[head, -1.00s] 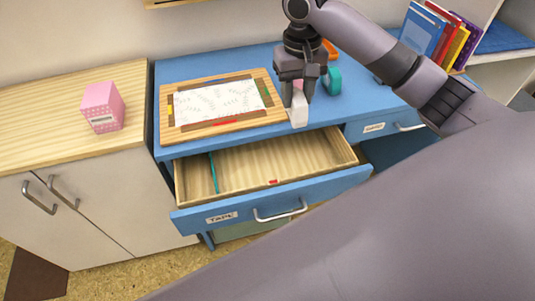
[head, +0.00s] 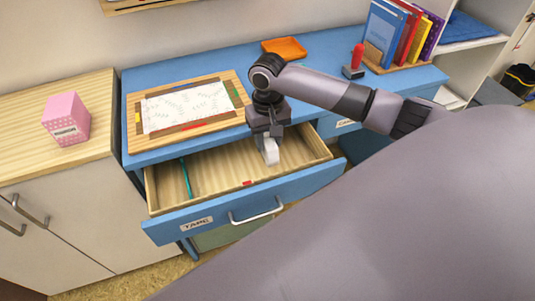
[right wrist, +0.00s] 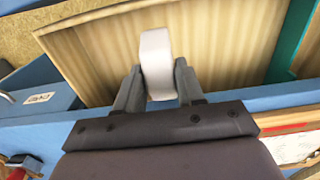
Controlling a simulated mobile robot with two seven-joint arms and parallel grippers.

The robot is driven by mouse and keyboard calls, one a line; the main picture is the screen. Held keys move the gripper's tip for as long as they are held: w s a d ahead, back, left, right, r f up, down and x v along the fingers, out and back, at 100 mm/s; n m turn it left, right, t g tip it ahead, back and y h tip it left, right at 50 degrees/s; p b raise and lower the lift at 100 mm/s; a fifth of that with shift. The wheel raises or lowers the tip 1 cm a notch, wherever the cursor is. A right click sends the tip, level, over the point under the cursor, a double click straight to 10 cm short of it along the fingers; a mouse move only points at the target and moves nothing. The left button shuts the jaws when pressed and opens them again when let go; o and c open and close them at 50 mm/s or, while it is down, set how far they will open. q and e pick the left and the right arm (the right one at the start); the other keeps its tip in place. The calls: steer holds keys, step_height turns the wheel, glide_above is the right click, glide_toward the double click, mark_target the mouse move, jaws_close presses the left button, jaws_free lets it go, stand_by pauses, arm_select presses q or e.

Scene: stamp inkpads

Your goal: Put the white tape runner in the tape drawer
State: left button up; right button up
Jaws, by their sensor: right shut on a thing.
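The white tape runner (head: 269,150) is held in my right gripper (head: 268,134), which is shut on it. In the right wrist view the white tape runner (right wrist: 156,62) stands out between the two fingers (right wrist: 158,90). The open tape drawer (head: 196,222) carries a label reading TAPE and has a wooden inside. The runner is over the right part of the drawer's inside; I cannot tell whether it touches the floor. A teal strip and a small red piece lie in the drawer. My left gripper is not in view.
A wooden board with a white sheet (head: 187,107) lies on the blue desk behind the drawer. An orange tray (head: 284,48), a red-handled stamp (head: 356,60) and several books (head: 395,35) stand farther right. A pink box (head: 66,119) sits on the left cabinet.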

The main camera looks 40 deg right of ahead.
mark_target(268, 139)
step_height(268, 139, down, 6)
steer(key=shift+r+b, duration=0.25)
steer(key=shift+b, duration=0.15)
steer(key=shift+f, duration=0.1)
steer(key=o, duration=0.9)
steer(key=shift+r, duration=0.2)
step_height(268, 139, up, 12)
steer(key=shift+a+f+p, duration=0.1)
steer(key=shift+p, duration=0.75)
